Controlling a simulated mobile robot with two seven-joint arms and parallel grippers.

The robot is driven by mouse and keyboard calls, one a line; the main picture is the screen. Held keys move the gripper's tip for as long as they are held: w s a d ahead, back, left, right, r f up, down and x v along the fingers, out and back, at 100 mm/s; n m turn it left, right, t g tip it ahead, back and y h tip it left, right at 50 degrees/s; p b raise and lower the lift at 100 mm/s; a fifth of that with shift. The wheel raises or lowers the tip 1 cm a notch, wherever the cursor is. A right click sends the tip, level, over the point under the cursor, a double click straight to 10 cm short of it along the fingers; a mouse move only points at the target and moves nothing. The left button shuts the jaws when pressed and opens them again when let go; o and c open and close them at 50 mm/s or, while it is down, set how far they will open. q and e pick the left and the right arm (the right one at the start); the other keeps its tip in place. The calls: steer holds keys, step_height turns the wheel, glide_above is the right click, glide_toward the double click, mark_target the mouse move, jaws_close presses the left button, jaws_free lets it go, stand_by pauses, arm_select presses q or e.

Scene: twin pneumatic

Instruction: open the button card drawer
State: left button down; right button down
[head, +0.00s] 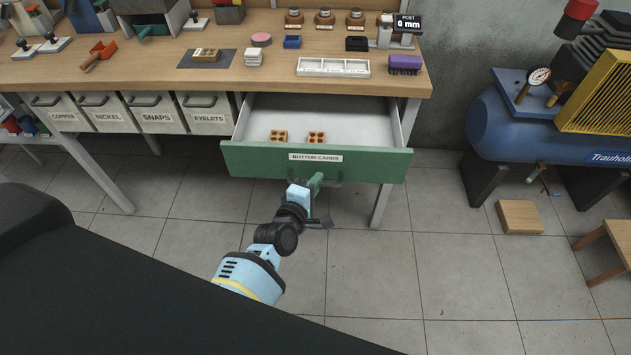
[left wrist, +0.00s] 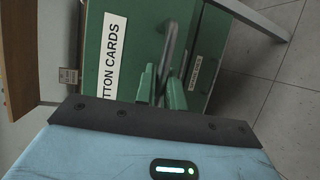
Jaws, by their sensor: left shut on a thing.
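The button card drawer (head: 240,160) is pulled out from under the workbench. Its green front carries a "BUTTON CARDS" label, and its pale inside shows two small orange-brown button cards (head: 279,136) near the front. My left gripper (head: 317,181) is at the middle of the drawer front, shut on the drawer handle (head: 338,182). In the left wrist view the green fingers (left wrist: 162,88) close around the dark handle bar (left wrist: 168,45), beside the label. The part of the handle behind the fingers is hidden. My right gripper is not in view.
The wooden workbench (head: 140,75) holds small trays, jars and tools. Labelled grey bins (head: 155,113) hang left of the drawer. A blue compressor (head: 505,120) stands at the right, with a wooden block (head: 519,216) and a stool (head: 610,245) nearby. The tiled floor before the drawer is clear.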

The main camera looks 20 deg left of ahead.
arm_select(q)
steer(key=c, duration=1.5)
jaws_free()
steer(key=d+v, duration=0.1)
steer(key=v, duration=0.6)
steer(key=shift+s+a+p, duration=0.35)
steer(key=shift+s+a, duration=0.05)
steer(key=shift+a, duration=0.1)
